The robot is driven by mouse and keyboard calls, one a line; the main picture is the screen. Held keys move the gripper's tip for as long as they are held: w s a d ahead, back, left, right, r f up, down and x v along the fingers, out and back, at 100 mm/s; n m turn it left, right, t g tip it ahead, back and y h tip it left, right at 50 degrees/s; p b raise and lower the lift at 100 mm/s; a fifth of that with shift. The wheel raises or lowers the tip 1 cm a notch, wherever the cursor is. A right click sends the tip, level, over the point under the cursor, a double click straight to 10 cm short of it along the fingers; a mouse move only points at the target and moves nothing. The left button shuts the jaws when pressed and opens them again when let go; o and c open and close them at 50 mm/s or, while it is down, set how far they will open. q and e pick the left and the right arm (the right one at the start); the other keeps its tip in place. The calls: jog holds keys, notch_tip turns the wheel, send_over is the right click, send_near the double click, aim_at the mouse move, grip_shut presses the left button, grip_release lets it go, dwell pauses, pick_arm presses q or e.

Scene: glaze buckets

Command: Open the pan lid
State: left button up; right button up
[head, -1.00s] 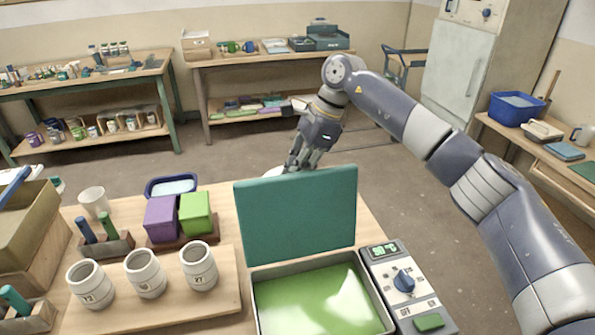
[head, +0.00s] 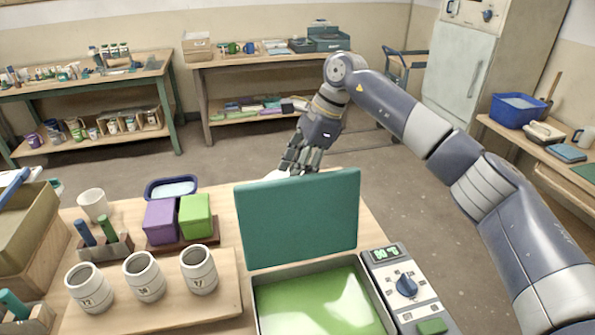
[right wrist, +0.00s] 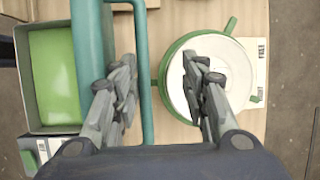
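The teal pan lid (head: 298,219) stands upright on the far edge of the pan (head: 378,306), which holds green glaze (head: 315,300). The right wrist view shows the lid (right wrist: 91,60) edge-on, with a teal bar handle (right wrist: 144,70) along its back. The pan (right wrist: 24,70) lies to its left. My right gripper (head: 298,167) is behind the lid, its lower end partly hidden. In the right wrist view my right gripper (right wrist: 165,85) is open, its fingers spread to either side of the handle bar. Contact with the bar cannot be told. My left gripper is out of view.
A control box (head: 400,290) with a knob adjoins the pan's right side. A white-topped round vessel with a green rim (right wrist: 180,50) stands close behind the lid, under one finger. White jars (head: 143,277) and purple (head: 160,221) and green (head: 196,214) blocks stand left.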

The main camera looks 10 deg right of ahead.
jog(key=shift+w+f, duration=0.1)
jog(key=shift+f, duration=0.95)
jog(key=v, duration=1.3)
jog(key=shift+a+r, duration=0.25)
jog(key=shift+r, duration=0.35)
jog(key=shift+d, duration=0.15)
jog(key=shift+s+f, duration=0.1)
jog(key=shift+s, duration=0.1)
